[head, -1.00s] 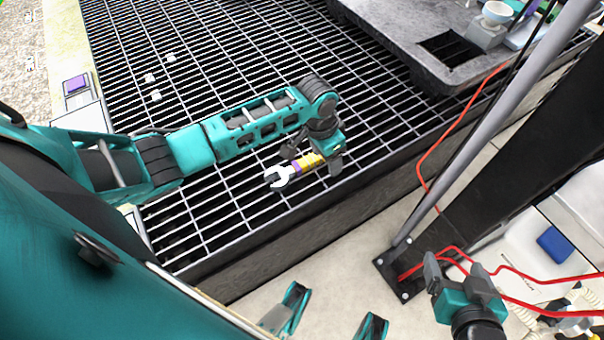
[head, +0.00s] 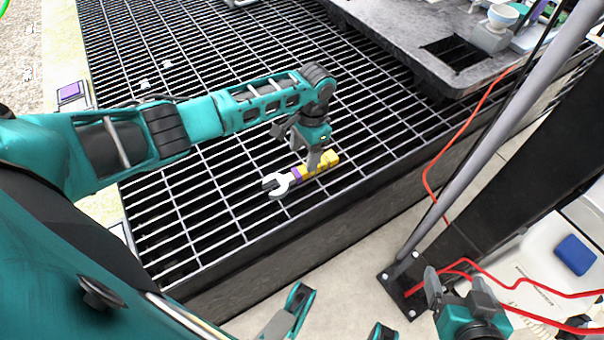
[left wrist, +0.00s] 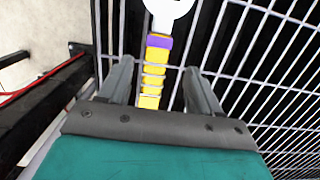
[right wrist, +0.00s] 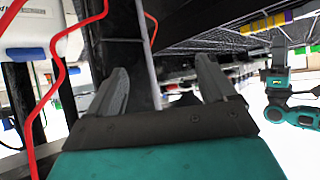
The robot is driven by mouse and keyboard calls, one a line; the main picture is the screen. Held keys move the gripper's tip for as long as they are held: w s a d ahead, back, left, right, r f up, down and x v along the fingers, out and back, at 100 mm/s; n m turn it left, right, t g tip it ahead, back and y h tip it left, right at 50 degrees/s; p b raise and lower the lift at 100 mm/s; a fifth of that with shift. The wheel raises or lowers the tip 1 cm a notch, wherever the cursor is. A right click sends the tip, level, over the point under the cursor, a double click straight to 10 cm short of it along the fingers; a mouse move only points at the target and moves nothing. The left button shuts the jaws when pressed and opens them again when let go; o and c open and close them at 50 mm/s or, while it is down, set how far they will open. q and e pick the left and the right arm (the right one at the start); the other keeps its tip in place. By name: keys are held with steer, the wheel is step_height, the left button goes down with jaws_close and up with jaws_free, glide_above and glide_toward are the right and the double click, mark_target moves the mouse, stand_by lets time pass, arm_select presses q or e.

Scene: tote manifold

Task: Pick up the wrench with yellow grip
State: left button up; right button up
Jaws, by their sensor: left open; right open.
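The wrench with yellow grip (head: 325,160) lies on the metal grating, with its silver open jaw (head: 277,184) toward the left and a purple band between jaw and grip. In the left wrist view the grip (left wrist: 153,78) runs between the fingers. My left gripper (head: 312,165) is open over the grip, with one finger in front of it in the head view. Its fingers stand on both sides of the grip, apart from it. My right gripper (head: 455,285) is open and empty at the lower right; it also shows in its wrist view (right wrist: 165,85).
A grey slab table (head: 400,40) with a dark recess stands on the grating at the back right. A grey pole (head: 470,150) and red cables (head: 480,268) are near my right gripper. A white case with a blue block (head: 575,254) is at the right edge. The grating around the wrench is clear.

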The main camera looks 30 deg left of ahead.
mark_target(302, 169)
arm_select(q)
steer(key=f+b, duration=0.1)
steer(key=f, duration=0.1)
steer(key=s+f+b, duration=0.1)
steer(key=f, duration=0.1)
steer(key=shift+f, duration=0.4)
jaws_close()
arm_select(e)
steer(key=shift+w+a+f, duration=0.15)
steer(key=shift+a+f, duration=0.15)
steer(key=shift+f, duration=0.25)
